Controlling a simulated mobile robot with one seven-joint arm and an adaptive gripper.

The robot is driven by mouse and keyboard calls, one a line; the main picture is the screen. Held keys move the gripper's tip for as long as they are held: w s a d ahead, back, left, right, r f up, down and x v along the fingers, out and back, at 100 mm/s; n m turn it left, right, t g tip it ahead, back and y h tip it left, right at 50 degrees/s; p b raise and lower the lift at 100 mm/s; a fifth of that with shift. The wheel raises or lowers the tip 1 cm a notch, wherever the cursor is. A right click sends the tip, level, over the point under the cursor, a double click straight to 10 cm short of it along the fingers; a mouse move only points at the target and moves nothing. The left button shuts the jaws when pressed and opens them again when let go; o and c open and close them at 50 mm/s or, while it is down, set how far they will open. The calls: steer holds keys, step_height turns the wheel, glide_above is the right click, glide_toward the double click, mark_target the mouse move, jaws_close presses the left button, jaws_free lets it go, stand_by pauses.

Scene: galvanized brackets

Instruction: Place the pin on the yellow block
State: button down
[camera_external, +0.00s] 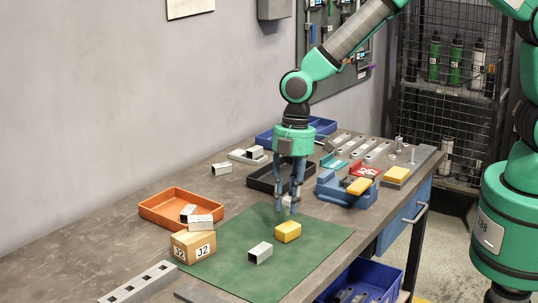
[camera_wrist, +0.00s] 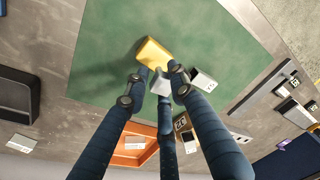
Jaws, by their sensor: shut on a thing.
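A yellow block (camera_external: 288,232) lies on the green mat (camera_external: 230,237); it also shows in the wrist view (camera_wrist: 153,52). My gripper (camera_external: 286,208) points down just above and behind this block. Its dark blue fingers are shut on a small light grey metal piece, which I take to be the pin (camera_external: 287,201). In the wrist view the pin (camera_wrist: 160,84) sits between the fingertips, close to the yellow block's edge. I cannot tell whether they touch. The fingers hide part of the pin.
A grey bracket (camera_external: 260,252) lies on the mat near the block. A cardboard box marked J2 (camera_external: 193,247) and an orange tray (camera_external: 157,211) stand left. A black tray (camera_external: 262,181) and a blue fixture (camera_external: 345,194) stand behind. The mat's right side is clear.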

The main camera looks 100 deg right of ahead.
mark_target(288, 214)
steer(key=shift+f, duration=1.45)
steer(key=shift+f+b, duration=0.1)
steer(key=shift+b, duration=0.2)
steer(key=c, duration=1.5)
jaws_free()
steer(key=shift+o, duration=0.2)
step_height(288, 214, up, 12)
steer(key=s+d+p, duration=0.1)
steer(key=p, duration=0.1)
steer(key=shift+d, duration=0.25)
steer(key=shift+s, duration=0.1)
